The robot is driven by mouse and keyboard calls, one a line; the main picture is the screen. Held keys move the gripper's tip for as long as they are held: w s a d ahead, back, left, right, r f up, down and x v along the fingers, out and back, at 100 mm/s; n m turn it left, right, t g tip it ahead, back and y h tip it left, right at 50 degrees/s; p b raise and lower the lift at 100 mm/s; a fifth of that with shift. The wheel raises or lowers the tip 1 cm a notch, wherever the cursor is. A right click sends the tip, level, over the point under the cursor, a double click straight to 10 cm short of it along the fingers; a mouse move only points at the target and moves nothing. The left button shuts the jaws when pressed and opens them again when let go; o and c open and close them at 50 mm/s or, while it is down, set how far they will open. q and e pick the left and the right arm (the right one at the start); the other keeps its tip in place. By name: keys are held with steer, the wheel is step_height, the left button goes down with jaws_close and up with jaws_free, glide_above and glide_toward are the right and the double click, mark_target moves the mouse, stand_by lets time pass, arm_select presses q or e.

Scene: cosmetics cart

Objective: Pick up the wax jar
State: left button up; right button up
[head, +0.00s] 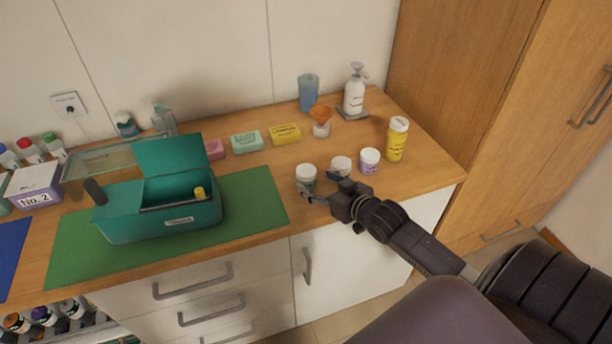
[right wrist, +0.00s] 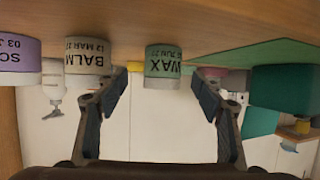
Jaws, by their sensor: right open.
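The wax jar (head: 306,173) is a small jar with a white lid at the left end of a row of jars on the wooden counter. In the right wrist view, which is upside down, the wax jar (right wrist: 163,68) shows its grey-green label reading WAX, between and beyond the fingertips. My right gripper (head: 321,187) is open and empty, just in front of the wax jar. It also shows in the right wrist view (right wrist: 161,88) with its fingers spread. My left gripper is not in view.
The balm jar (head: 340,165) stands close to the right finger, with a purple-labelled jar (head: 369,161) and a yellow bottle (head: 397,140) further right. A teal box (head: 160,224) sits on a green mat (head: 262,206) to the left. Soap bars (head: 247,142) lie behind.

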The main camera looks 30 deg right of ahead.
mark_target(312, 180)
steer(key=shift+w+f, duration=0.1)
steer(key=shift+w, duration=0.35)
steer(key=p+x, duration=0.1)
steer(key=x, duration=0.3)
steer(key=shift+a+f, duration=0.2)
steer(key=shift+w+f, duration=0.1)
steer(key=shift+w, duration=0.15)
steer(key=c, duration=1.3)
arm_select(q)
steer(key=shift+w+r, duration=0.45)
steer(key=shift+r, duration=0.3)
